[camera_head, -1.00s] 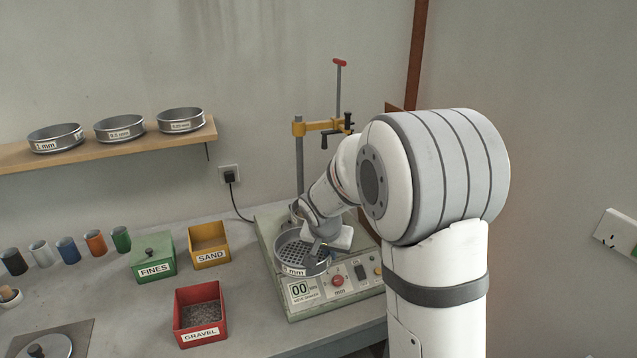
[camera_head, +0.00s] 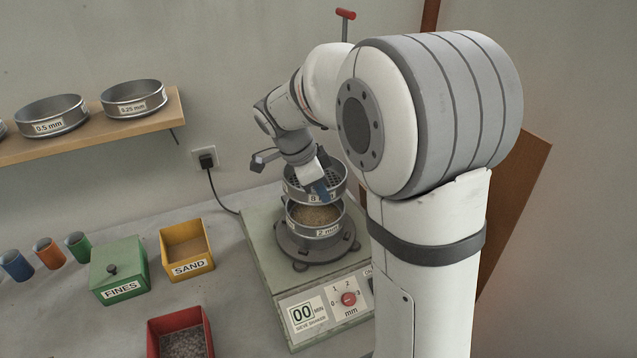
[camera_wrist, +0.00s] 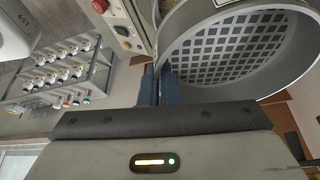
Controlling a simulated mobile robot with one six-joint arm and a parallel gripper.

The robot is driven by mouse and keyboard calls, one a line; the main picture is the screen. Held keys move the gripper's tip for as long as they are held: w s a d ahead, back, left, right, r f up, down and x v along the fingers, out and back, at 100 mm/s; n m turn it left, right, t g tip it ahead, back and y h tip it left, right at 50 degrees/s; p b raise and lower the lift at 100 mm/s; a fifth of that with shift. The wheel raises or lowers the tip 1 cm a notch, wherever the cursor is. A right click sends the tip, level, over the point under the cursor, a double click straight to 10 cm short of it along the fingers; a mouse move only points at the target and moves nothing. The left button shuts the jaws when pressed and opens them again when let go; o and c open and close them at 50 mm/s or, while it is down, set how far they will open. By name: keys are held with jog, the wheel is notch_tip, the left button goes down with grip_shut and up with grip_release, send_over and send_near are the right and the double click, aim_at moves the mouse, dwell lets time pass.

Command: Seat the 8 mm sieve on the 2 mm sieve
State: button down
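The 8 mm sieve (camera_head: 336,192), a grey metal ring with a coarse perforated floor, is in my gripper (camera_head: 321,190). The blue fingers are shut on its near wall, and the label is partly covered. It also fills the upper right of the wrist view (camera_wrist: 205,85), where the fingers (camera_wrist: 160,88) pinch its rim. The 2 mm sieve (camera_head: 327,232) stands on the shaker with tan grains inside. The 8 mm sieve is above and slightly behind it in the picture. The grains show below it, so the two look apart; the exact gap is unclear.
The sieve shaker (camera_head: 275,265) has a display and a red knob at its front. Green FINES (camera_head: 119,275), yellow SAND (camera_head: 187,250) and red gravel (camera_head: 180,335) boxes stand to its left. Other sieves rest on the wall shelf (camera_head: 90,135). My arm hides the shaker's right side.

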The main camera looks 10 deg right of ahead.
aim_at(318, 203)
jog(key=shift+f+b, duration=1.1)
jog(key=shift+f, duration=1.2)
jog(key=shift+f+b, duration=0.45)
jog(key=shift+b, duration=0.15)
jog(key=shift+f+b, duration=0.6)
jog(key=shift+b, duration=0.45)
jog(key=c, duration=2.1)
grip_release()
jog(key=shift+c, duration=0.2)
jog(key=o, duration=0.6)
jog(key=shift+s, duration=0.1)
jog(key=shift+c, duration=0.2)
jog(key=v, duration=0.8)
jog(key=shift+b, duration=0.35)
jog(key=shift+f, duration=0.1)
